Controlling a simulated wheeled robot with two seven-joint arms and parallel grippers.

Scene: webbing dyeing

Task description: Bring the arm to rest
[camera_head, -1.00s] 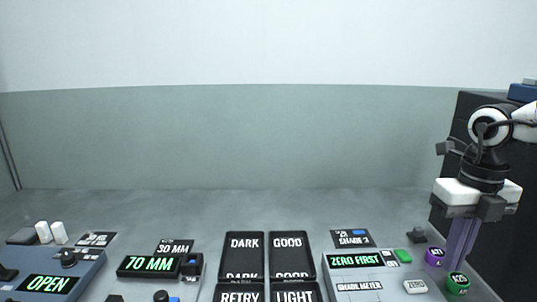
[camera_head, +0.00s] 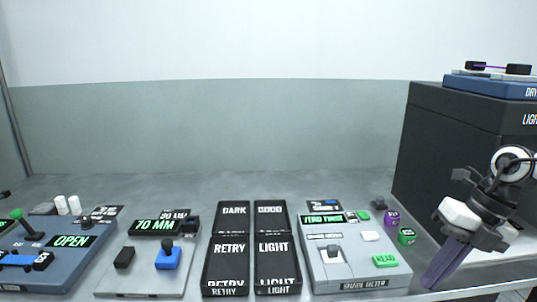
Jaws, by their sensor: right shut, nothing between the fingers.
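My right gripper (camera_head: 442,268) is at the lower right in the head view, right of the shade meter. Its purple fingers are together and empty, pointing down and to the left. It stands apart from the devices, in front of the dark cabinet. My left gripper is not in view.
The shade meter (camera_head: 350,268) stands at centre right, with purple (camera_head: 391,218) and green (camera_head: 407,236) round items beside it. Black trays (camera_head: 228,247) labelled DARK, RETRY and LIGHT fill the middle. A 70 MM device (camera_head: 135,268) and an OPEN panel (camera_head: 72,262) stand left. A dark cabinet (camera_head: 450,150) rises at right.

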